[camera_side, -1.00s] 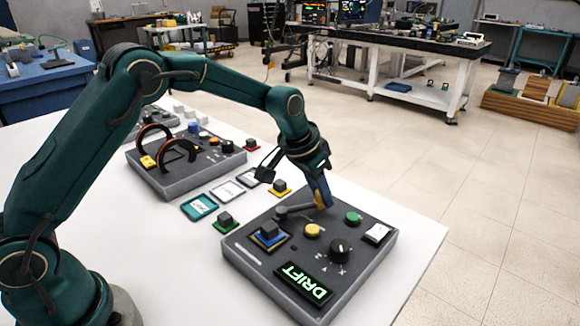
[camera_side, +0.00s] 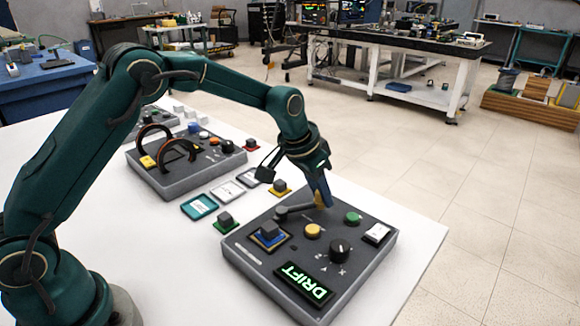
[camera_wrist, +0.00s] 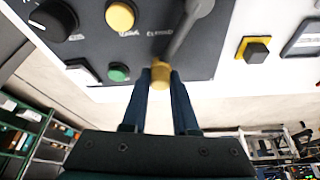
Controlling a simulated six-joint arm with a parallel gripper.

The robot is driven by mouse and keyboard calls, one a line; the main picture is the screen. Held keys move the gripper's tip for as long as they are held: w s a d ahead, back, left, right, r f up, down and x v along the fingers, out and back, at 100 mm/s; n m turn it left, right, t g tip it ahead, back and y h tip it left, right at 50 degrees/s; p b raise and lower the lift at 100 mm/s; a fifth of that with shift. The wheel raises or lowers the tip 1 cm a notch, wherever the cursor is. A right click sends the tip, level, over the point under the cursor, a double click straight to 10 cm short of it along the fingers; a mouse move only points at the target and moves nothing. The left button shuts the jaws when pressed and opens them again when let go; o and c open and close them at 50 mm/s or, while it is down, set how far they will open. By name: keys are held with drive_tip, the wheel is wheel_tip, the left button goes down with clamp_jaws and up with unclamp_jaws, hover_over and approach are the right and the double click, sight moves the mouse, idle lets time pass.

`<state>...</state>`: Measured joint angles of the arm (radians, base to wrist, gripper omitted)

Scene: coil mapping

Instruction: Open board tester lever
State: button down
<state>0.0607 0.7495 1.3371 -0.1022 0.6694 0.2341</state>
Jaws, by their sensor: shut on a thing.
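The board tester (camera_side: 345,278) is a dark grey box at the table's front right. Its lever (camera_side: 294,210) is a grey bar lying low across the far part of the panel. In the wrist view the lever (camera_wrist: 190,25) runs down to a yellow knob (camera_wrist: 161,77) at its end. My gripper (camera_side: 323,200) points down at that end of the lever. In the wrist view the blue fingers of my gripper (camera_wrist: 161,80) are shut on the yellow knob, one on each side. The fingers partly hide the knob in the side view.
The tester's panel carries a yellow button (camera_side: 313,230), a green button (camera_side: 353,217), a black dial (camera_side: 340,250), a white switch (camera_side: 378,233) and a lit DRIFT display (camera_side: 303,283). A block on a blue-and-yellow base (camera_side: 269,234) sits on it. A second device (camera_side: 180,183) stands behind left.

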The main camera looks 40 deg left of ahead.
drive_tip(key=shift+w+a, duration=0.1)
drive_tip(key=shift+a, duration=0.05)
idle(0.4)
drive_tip(key=n, duration=0.1)
drive_tip(key=a+n+y, duration=0.1)
drive_tip(key=shift+w+a+n, duration=0.3)
drive_tip(key=shift+n, duration=0.1)
drive_tip(key=a+n, duration=0.1)
drive_tip(key=a+n+y, duration=0.1)
drive_tip(key=shift+w+n, duration=0.2)
drive_tip(key=shift+n, duration=0.2)
drive_tip(key=a+n, duration=0.1)
drive_tip(key=a+n+y, duration=0.1)
drive_tip(key=n, duration=0.1)
drive_tip(key=shift+s+a, duration=0.1)
drive_tip(key=shift+s, duration=0.05)
drive_tip(key=shift+s+a+n+g+y, duration=0.25)
drive_tip(key=shift+a+n+y, duration=0.15)
drive_tip(key=shift+n, duration=0.4)
drive_tip(key=shift+s+a+n+g+y, duration=0.1)
drive_tip(key=shift+a+n+g+y, duration=0.3)
drive_tip(key=shift+n, duration=0.4)
drive_tip(key=shift+a, duration=0.15)
drive_tip(key=c, duration=0.7)
unclamp_jaws()
